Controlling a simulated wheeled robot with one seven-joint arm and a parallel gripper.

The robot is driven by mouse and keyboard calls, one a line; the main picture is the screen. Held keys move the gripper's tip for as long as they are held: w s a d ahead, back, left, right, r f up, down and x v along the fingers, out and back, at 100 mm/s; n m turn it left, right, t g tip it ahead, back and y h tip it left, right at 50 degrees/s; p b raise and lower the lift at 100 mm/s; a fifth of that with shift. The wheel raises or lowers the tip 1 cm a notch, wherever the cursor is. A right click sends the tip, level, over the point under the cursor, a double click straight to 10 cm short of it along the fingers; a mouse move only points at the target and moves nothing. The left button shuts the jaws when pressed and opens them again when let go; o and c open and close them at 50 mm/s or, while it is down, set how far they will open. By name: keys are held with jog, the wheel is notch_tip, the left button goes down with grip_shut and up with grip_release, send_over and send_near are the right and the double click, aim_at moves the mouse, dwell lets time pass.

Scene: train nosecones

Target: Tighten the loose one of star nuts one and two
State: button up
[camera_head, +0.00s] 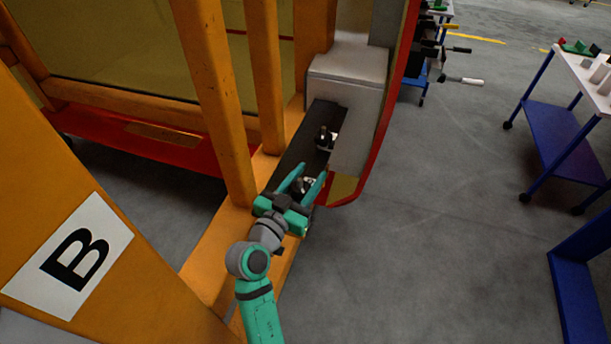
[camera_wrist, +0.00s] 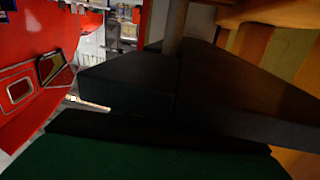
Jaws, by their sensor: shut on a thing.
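Two dark star nuts with pale metal parts sit on the black strip (camera_head: 297,143) beside the grey housing in the head view. The farther star nut (camera_head: 325,137) stands clear of my gripper. The nearer star nut (camera_head: 305,185) is between the green fingers of my gripper (camera_head: 311,174), which is shut on it. Fingers partly hide this nut. In the wrist view, a dark angular shape fills the middle, with a grey rod (camera_wrist: 174,28) rising behind it; a green surface lies below. I cannot tell which nut is loose or which number each has.
Orange posts (camera_head: 219,95) stand close on the left of my gripper. The grey housing (camera_head: 357,105) and red-edged shell rise beyond it. A white-topped trolley (camera_head: 590,85) and a blue frame (camera_head: 585,280) stand at right. The floor between is open.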

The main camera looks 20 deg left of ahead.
jog(key=m+g+h, duration=0.1)
jog(key=h, duration=0.1)
jog(key=d+m+g+h, duration=0.1)
jog(key=m+h, duration=0.1)
jog(key=h, duration=0.1)
jog(key=shift+s, duration=0.2)
jog(key=shift+s+d+f+m+g+h, duration=0.1)
jog(key=shift+s+d+m+g+h, duration=0.1)
jog(key=shift+m+g+h, duration=0.45)
jog(key=shift+s+d+m+g+h, duration=0.1)
jog(key=shift+d+m+g+h, duration=0.1)
jog(key=shift+m+g+h, duration=0.45)
jog(key=shift+h, duration=0.3)
jog(key=o, duration=1)
jog(key=shift+o, duration=0.2)
